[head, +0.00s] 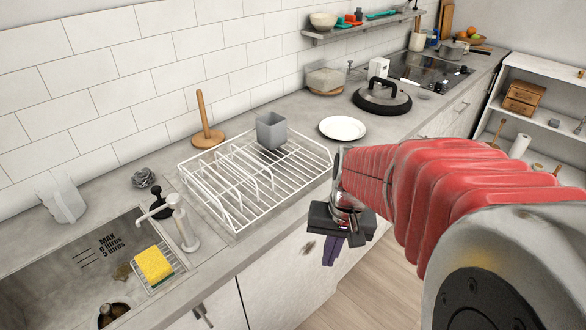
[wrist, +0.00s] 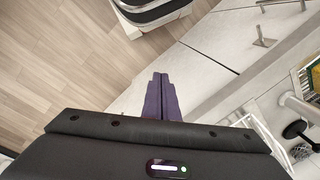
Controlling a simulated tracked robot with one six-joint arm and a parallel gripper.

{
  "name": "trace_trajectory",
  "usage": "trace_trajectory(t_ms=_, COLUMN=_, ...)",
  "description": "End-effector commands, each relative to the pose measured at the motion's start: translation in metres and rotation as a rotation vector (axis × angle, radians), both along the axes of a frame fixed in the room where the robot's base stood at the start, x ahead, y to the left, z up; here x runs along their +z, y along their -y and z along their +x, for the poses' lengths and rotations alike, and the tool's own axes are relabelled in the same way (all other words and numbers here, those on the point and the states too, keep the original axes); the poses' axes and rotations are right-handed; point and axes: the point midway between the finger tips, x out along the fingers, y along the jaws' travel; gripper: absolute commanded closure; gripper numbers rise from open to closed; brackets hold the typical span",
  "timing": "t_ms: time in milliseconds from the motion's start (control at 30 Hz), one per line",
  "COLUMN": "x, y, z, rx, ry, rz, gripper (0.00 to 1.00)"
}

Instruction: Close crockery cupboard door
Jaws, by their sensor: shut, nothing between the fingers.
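My gripper (head: 330,255) hangs in front of the counter's front edge in the head view, with purple fingers pointing down. In the wrist view my gripper (wrist: 161,82) has its two fingers together with nothing between them. White cupboard fronts (head: 282,283) run below the worktop. They also show in the wrist view (wrist: 208,38), with metal handles (wrist: 262,36) standing out from them. The fingers look close to these fronts; I cannot tell whether they touch. I cannot tell which front is the crockery cupboard door, and no door clearly stands open. My arm hides part of the fronts.
The worktop holds a white wire rack (head: 215,170) with a grey cup (head: 271,131), a white plate (head: 342,128) and a lidded pan (head: 382,97). A sink (head: 90,265) with a yellow sponge (head: 154,264) is at left. Wood floor (wrist: 65,60) is clear beside the fronts.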

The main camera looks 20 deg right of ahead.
Motion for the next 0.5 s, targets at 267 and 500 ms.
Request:
trace_trajectory(t_ms=267, x=-0.041, y=0.027, z=0.005, rx=-0.228, ry=-0.114, rz=0.141, gripper=1.0)
trace_trajectory(t_ms=500, x=-0.076, y=0.048, z=0.01, rx=-0.447, ry=-0.201, rz=0.276, gripper=1.0)
